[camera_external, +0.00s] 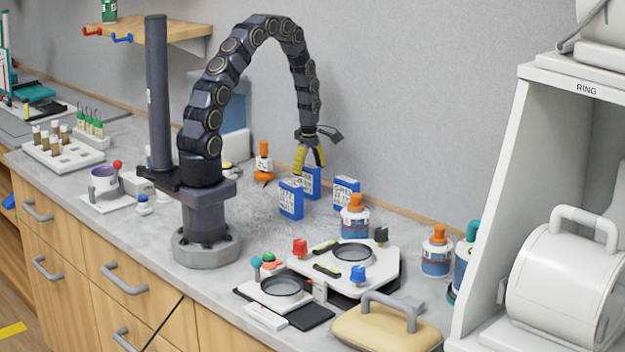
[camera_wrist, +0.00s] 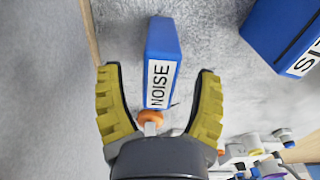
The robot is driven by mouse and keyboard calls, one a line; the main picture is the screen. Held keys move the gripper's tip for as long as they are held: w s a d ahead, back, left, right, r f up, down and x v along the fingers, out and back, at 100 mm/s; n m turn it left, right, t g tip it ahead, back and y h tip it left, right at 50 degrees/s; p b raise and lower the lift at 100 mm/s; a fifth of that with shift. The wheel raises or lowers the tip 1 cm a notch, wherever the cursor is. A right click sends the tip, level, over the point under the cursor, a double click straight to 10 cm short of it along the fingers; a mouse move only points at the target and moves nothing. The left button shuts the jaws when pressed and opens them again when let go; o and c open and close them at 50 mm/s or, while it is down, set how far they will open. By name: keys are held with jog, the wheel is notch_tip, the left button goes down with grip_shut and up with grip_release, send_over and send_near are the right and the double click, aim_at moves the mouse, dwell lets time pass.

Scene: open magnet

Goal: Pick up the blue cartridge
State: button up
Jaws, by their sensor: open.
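Several blue box-shaped cartridges with white labels stand on the counter behind my arm. One blue cartridge (camera_external: 311,182) is directly below my gripper (camera_external: 309,160), partly hidden by the front blue cartridge (camera_external: 290,199). Another blue cartridge (camera_external: 345,192) stands to the right. My gripper is open and holds nothing.
The grey wall (camera_wrist: 40,90) runs close along the left in the wrist view. An orange device (camera_external: 263,162) stands left of the cartridges. An orange-capped bottle (camera_external: 354,217) stands in front on the right. A white plate (camera_external: 385,262) with knobs lies nearer.

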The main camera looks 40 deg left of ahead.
notch_tip(320, 180, down, 3)
jog(key=shift+r, duration=0.1)
grip_shut()
jog(key=shift+a, duration=0.1)
dwell(0.3)
